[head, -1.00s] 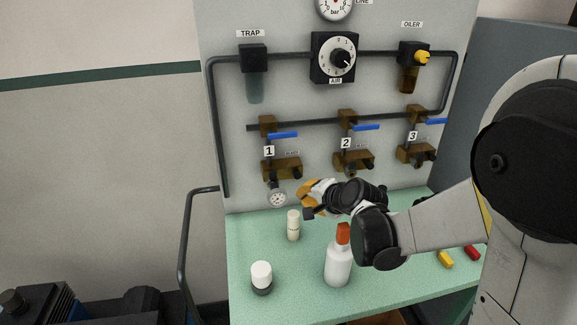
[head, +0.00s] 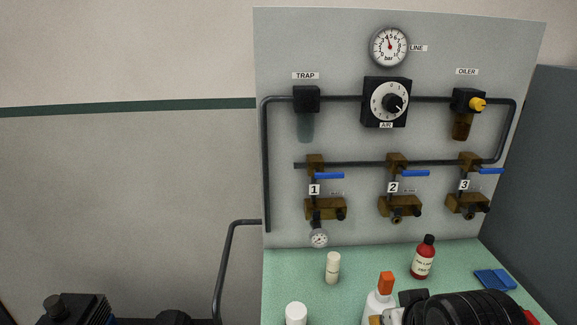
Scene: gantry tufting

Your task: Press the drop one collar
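Drop one is the leftmost on the grey panel, marked by a label "1" (head: 314,189). Its blue lever (head: 329,175) lies level, pointing right. Below the label is its brass block (head: 326,209), with a dark fitting and a small round gauge (head: 319,239) hanging under it. The collar is too small to make out apart from these fittings. My gripper end is low at the bottom edge of the head view, beside the white bottle, well below and right of drop one. Its fingers are mostly cut off or hidden, so its opening does not show.
On the green bench (head: 290,265) stand a cream cylinder (head: 333,268), a white-topped container (head: 296,313), an orange-capped white bottle (head: 380,303) and a red bottle (head: 423,258). A blue pad (head: 495,280) lies at right. Drops two (head: 400,206) and three (head: 467,204) are right of drop one.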

